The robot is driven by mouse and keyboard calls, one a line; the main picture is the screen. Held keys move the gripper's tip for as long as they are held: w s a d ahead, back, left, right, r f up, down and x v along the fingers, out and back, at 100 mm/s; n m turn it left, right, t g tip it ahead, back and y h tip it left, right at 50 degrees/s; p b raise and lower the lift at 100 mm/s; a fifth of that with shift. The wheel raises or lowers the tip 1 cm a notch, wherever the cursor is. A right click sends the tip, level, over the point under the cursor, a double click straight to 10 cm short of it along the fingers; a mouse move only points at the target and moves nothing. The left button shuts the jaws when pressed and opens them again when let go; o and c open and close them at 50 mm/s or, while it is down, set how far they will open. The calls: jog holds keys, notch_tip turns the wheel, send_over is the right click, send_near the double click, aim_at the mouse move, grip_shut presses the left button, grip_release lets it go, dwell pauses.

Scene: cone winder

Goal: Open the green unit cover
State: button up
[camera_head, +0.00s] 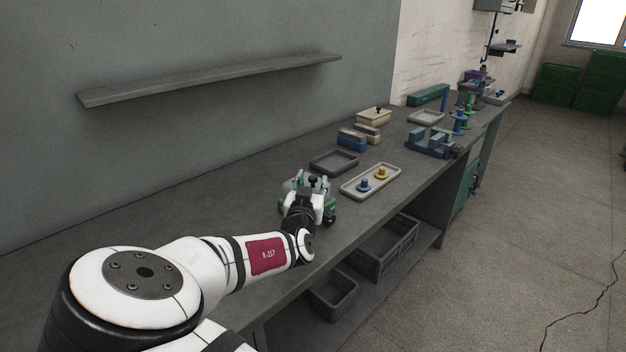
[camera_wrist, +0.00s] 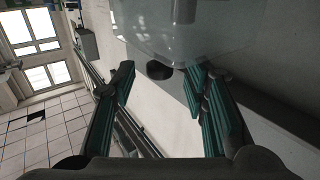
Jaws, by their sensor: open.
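The green unit (camera_head: 331,211) stands on the workbench, mostly hidden behind my wrist in the head view. In the wrist view, a pale, see-through cover (camera_wrist: 185,32) fills the upper middle, with a dark round knob (camera_wrist: 159,71) at its lower edge. My gripper (camera_head: 312,182) is at the unit. In the wrist view its teal-padded fingers are spread (camera_wrist: 161,78), one on each side of the knob, with gaps visible. I cannot tell how far the knob is in depth. Nothing is held. The cover's hinge is not visible.
Just right of the unit, a beige tray (camera_head: 351,190) holds a blue and a yellow spool. A dark tray (camera_head: 334,162) lies behind. Blue fixtures (camera_head: 430,143) stand farther along the bench (camera_head: 230,180). A shelf (camera_head: 215,82) runs along the wall; crates (camera_head: 383,250) sit below.

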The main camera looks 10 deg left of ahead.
jog(key=shift+w, duration=1.15)
grip_shut()
jog(key=shift+r, duration=0.15)
